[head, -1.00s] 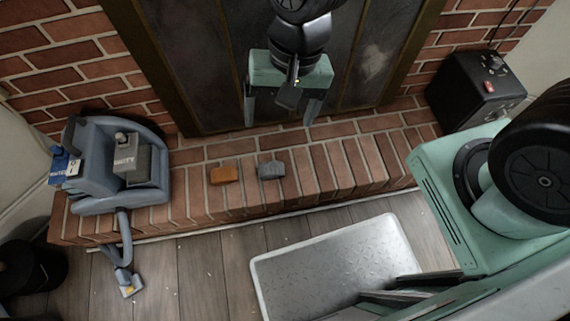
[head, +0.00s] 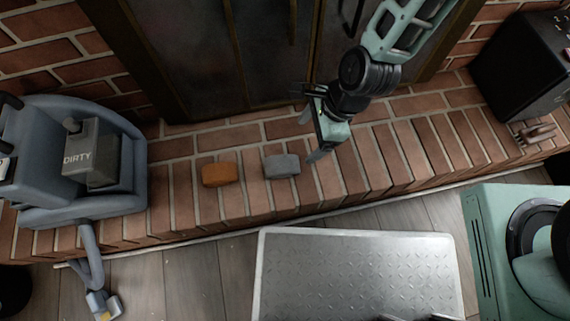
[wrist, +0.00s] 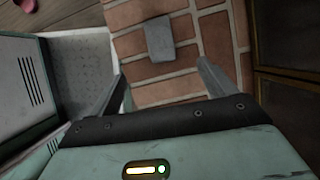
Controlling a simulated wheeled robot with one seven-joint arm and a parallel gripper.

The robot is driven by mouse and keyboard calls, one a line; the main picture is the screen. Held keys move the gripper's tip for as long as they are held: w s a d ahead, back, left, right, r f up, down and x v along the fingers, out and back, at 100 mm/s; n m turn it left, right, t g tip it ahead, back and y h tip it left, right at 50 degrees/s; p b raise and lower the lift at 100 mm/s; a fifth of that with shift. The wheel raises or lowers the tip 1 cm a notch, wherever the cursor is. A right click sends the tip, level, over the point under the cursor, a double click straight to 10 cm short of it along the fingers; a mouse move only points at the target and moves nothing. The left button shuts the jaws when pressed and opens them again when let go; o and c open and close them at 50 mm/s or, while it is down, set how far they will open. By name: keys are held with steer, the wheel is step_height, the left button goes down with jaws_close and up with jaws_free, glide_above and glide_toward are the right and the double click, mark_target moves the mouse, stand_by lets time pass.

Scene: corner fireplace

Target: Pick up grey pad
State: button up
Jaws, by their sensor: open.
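The grey pad (head: 282,166) is a small block lying on the brick hearth, to the right of an orange pad (head: 221,174). In the wrist view the grey pad (wrist: 159,39) lies beyond my fingertips, between their lines and apart from them. My gripper (head: 312,138) is above the hearth, just right of the grey pad in the head view. In the wrist view my gripper (wrist: 162,75) has its two fingers spread wide with nothing between them.
A blue-grey carpet cleaner (head: 85,165) with a tank marked DIRTY stands on the hearth at left. A black box (head: 520,65) stands at right. A metal tray (head: 355,270) lies on the wooden floor in front. The hearth around the pads is clear.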

steer(key=b, duration=0.4)
glide_above(284, 163)
steer(key=d, duration=0.2)
steer(key=f, duration=0.8)
steer(key=shift+w+d+f, duration=0.15)
steer(key=shift+w+f, duration=0.1)
steer(key=shift+f, duration=0.1)
steer(key=b+x, duration=0.3)
steer(key=x, duration=0.2)
steer(key=shift+s+f+b, duration=0.1)
steer(key=shift+s+b, duration=0.05)
steer(key=shift+b, duration=0.2)
steer(key=c, duration=1.1)
